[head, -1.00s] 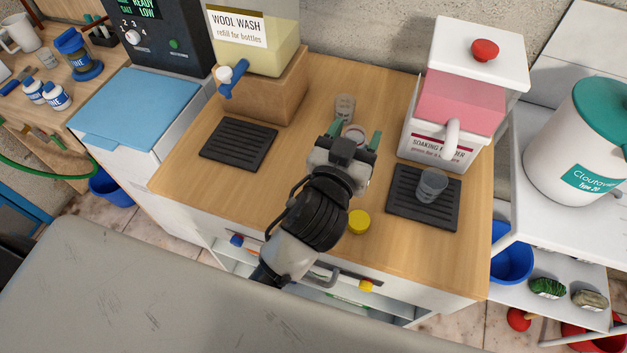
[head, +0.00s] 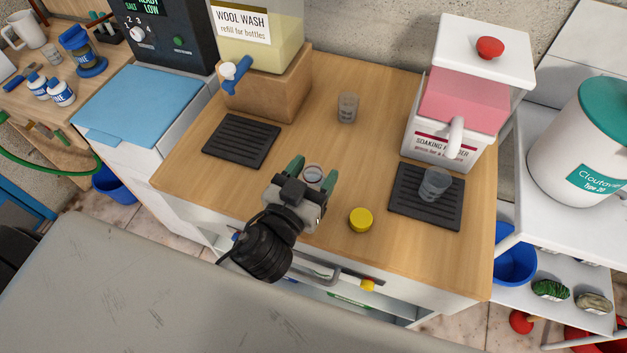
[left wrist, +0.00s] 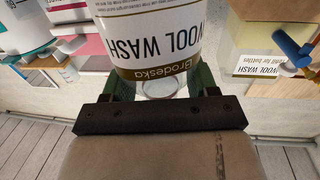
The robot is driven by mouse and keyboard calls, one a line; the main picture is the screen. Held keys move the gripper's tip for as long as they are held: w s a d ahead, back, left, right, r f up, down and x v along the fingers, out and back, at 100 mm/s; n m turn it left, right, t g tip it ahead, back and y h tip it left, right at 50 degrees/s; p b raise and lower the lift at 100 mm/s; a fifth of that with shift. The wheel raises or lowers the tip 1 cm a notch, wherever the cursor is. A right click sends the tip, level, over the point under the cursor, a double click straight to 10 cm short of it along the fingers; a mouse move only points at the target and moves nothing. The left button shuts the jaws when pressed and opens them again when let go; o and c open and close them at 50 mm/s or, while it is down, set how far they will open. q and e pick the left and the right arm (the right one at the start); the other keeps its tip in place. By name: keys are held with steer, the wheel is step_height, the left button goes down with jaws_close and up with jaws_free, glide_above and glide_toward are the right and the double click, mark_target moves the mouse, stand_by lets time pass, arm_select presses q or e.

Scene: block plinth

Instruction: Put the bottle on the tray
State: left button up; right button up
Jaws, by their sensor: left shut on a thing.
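My left gripper (head: 311,175) is shut on a white bottle with a Brodeska Wool Wash label, which fills the upper middle of the left wrist view (left wrist: 150,42). In the head view only the round open top of the bottle (head: 313,172) shows between the green fingers; the gripper hides its lower part, so I cannot tell whether its base touches the counter. A black ribbed tray (head: 241,140) lies empty in front of the wool wash dispenser. A second black ribbed tray (head: 427,211) lies in front of the soaking powder dispenser and bears a clear cup (head: 434,184). My right gripper is not in view.
The wool wash dispenser (head: 262,45) stands on a wooden block (head: 268,90). The soaking powder dispenser (head: 450,130) stands at the right. A clear cup (head: 347,107) stands at the back and a yellow cap (head: 361,220) lies near the front. The wooden counter (head: 350,150) between is bare.

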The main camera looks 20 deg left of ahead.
mark_target(314, 184)
arm_select(q)
steer(key=shift+f, duration=1.4)
steer(key=shift+b, duration=0.3)
steer(key=o, duration=0.9)
steer(key=shift+f, duration=0.1)
steer(key=shift+o, duration=0.2)
